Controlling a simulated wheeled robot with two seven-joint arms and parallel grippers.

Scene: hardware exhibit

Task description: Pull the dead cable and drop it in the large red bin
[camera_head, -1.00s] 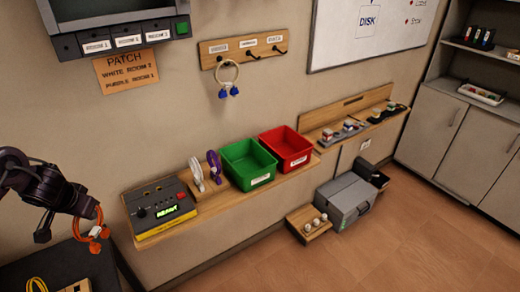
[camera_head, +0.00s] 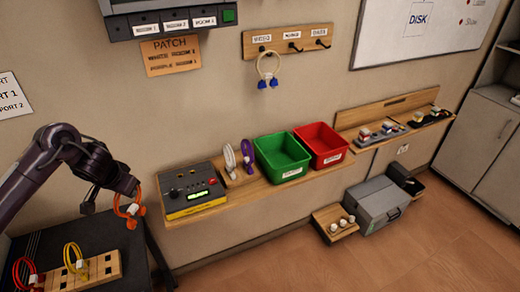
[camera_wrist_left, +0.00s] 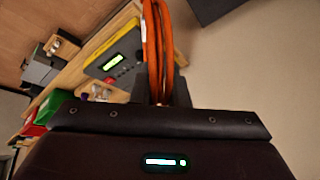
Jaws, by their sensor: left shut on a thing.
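My left gripper (camera_head: 116,196) is shut on a looped orange cable (camera_head: 130,212) and holds it in the air, left of the wall shelf and near the dark table. In the left wrist view the orange cable (camera_wrist_left: 156,50) runs up between the fingers. The red bin (camera_head: 321,149) stands on the wall shelf to the right, beside the green bin (camera_head: 283,157). The inside visible in the red bin looks empty. My right gripper is not in view.
A yellow and grey tester (camera_head: 191,192) with a lit display, and white (camera_head: 230,160) and purple (camera_head: 247,155) cables, stand on the shelf between my gripper and the bins. A wooden patch block (camera_head: 95,272) with red and yellow cables lies on the dark table (camera_head: 60,240).

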